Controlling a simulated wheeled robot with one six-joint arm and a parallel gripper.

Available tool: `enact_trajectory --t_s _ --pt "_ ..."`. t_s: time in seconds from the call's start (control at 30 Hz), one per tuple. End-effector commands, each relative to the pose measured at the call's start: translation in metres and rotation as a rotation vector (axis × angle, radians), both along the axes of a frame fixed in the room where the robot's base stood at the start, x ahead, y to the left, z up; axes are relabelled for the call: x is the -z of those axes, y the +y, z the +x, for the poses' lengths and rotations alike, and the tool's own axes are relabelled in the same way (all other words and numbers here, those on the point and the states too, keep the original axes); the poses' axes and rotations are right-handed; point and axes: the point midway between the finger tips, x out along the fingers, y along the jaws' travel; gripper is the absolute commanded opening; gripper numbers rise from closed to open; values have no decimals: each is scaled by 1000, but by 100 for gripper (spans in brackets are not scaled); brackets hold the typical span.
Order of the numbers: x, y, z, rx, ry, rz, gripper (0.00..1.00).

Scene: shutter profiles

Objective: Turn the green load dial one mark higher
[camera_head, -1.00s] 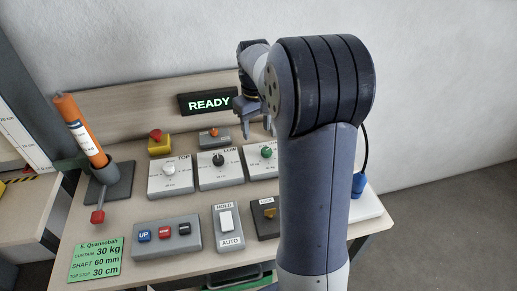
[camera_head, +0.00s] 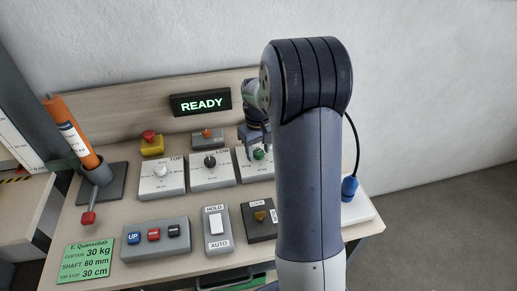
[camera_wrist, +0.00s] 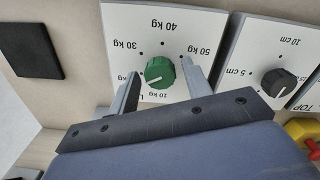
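The green load dial (camera_wrist: 160,72) sits on a white panel (camera_wrist: 208,22) marked in kg. In the wrist view its labels appear upside down, with 10, 30, 40 and 50 kg readable. A pale pointer line on the dial points to the lower left; the mark it meets is unclear beside the left finger. My gripper (camera_wrist: 160,67) is open, one finger on each side of the dial, with gaps visible. In the head view the green dial (camera_head: 260,154) shows just below my gripper, partly hidden by my arm.
A black dial (camera_wrist: 278,83) on a cm panel lies close to the right in the wrist view. A red-topped emergency button (camera_head: 151,144), HOLD/AUTO switch (camera_head: 216,224) and UP button box (camera_head: 155,239) share the desk. The READY display (camera_head: 201,102) is lit.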

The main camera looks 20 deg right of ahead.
Motion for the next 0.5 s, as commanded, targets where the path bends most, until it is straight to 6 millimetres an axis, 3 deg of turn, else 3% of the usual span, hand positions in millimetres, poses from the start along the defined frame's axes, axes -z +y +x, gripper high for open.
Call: enact_trajectory --t_s 0.5 --pt "0 0 0 0 0 0 8"
